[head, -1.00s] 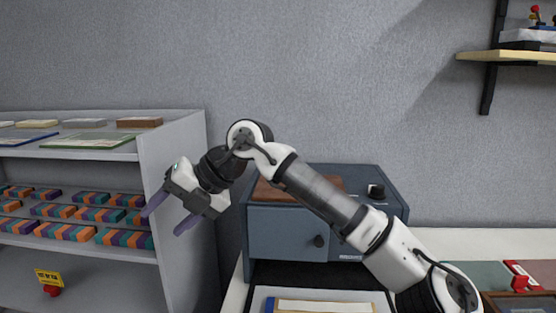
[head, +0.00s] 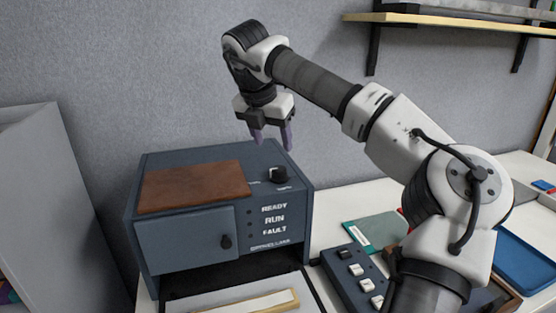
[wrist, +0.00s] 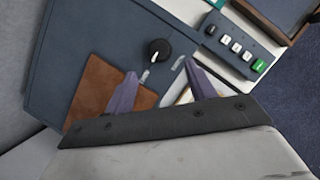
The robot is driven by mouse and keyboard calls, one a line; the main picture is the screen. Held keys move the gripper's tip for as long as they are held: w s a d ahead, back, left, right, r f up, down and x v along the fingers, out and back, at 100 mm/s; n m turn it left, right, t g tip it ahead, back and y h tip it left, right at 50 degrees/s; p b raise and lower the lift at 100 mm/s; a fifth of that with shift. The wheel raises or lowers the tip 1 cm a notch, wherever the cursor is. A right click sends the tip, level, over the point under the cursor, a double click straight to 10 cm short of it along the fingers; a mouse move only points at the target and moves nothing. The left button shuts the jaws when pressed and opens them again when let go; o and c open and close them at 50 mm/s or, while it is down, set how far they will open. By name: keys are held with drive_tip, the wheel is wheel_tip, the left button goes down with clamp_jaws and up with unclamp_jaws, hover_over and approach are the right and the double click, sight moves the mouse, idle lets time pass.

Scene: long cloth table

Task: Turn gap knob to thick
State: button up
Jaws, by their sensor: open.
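My gripper (head: 272,142) points down above the machine's top, just above and slightly left of the knob in the head view. Its two purple fingers are apart with nothing between them. In the wrist view the knob lies beyond the fingertips (wrist: 157,68), untouched.
A brown board (head: 194,186) lies on the machine's top left of the knob. The front has a small door (head: 185,241) and READY, RUN, FAULT labels. A button box (head: 355,275) and green folder (head: 375,232) lie right. A wall shelf (head: 450,22) hangs at upper right.

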sight(279, 168)
drive_tip(key=p+x, duration=0.2)
drive_tip(key=x, duration=0.7)
drive_tip(key=c, duration=1)
drive_tip(key=shift+o, duration=0.2)
drive_tip(key=shift+n+b, duration=0.35)
drive_tip(key=shift+n, duration=0.05)
drive_tip(key=n+y+b, duration=0.1)
drive_tip(key=n+b, duration=0.1)
drive_tip(key=n, duration=0.1)
drive_tip(key=shift+t, duration=0.3)
drive_tip(key=n+y+b, duration=0.1)
drive_tip(key=n+y, duration=0.1)
drive_tip(key=n, duration=0.2)
drive_tip(key=shift+d+r, duration=0.1)
drive_tip(key=shift+d, duration=0.1)
drive_tip(key=n+y, duration=0.1)
drive_tip(key=n, duration=0.1)
drive_tip(key=n+g+p, duration=0.1)
drive_tip(key=n, duration=0.2)
drive_tip(key=shift+r+y, duration=0.15)
drive_tip(key=shift+y, duration=0.25)
drive_tip(key=n+p, duration=0.1)
drive_tip(key=n, duration=0.1)
drive_tip(key=n+g+y+p, duration=0.1)
drive_tip(key=n+p, duration=0.1)
drive_tip(key=n, duration=0.1)
drive_tip(key=shift+w+d, duration=0.15)
drive_tip(key=shift+g, duration=0.3)
